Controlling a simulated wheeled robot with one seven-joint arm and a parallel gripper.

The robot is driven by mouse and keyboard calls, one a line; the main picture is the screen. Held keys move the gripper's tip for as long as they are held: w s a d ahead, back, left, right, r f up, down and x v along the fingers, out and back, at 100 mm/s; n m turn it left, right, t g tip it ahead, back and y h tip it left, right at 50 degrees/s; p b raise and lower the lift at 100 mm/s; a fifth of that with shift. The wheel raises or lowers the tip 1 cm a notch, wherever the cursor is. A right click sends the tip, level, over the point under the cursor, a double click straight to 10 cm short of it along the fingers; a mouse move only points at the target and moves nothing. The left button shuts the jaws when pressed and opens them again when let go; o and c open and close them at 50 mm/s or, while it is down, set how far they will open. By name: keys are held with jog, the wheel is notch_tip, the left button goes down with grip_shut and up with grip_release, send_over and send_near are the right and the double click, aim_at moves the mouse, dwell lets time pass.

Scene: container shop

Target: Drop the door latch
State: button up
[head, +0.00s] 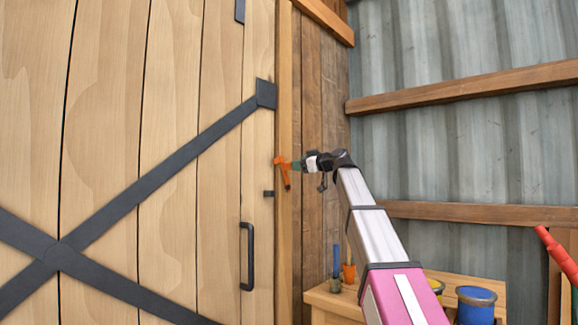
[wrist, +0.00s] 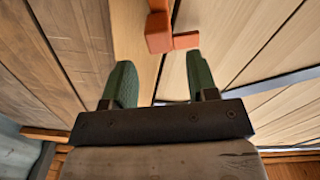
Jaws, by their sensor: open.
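The orange door latch (head: 284,170) is at the right edge of the wooden door (head: 170,180), beside the post. One part of it sticks out sideways and another slants downward. In the wrist view the latch (wrist: 158,32) shows at the top centre, just beyond the fingertips. A small dark bracket (head: 268,193) sits on the door edge a little below it. My gripper (head: 298,165) is just right of the latch in the head view. In the wrist view my gripper (wrist: 160,72) has its two green fingers wide apart with nothing between them. I cannot tell whether it touches the latch.
A black door handle (head: 247,256) is below the latch, and dark diagonal straps (head: 160,175) cross the door. A wooden bench (head: 340,300) at lower right holds a blue can (head: 476,306) and a small orange pot (head: 348,272). A corrugated metal wall (head: 460,150) closes the right side.

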aim_at(289, 164)
jog(key=x, duration=0.6)
jog(key=shift+a, duration=0.1)
grip_shut()
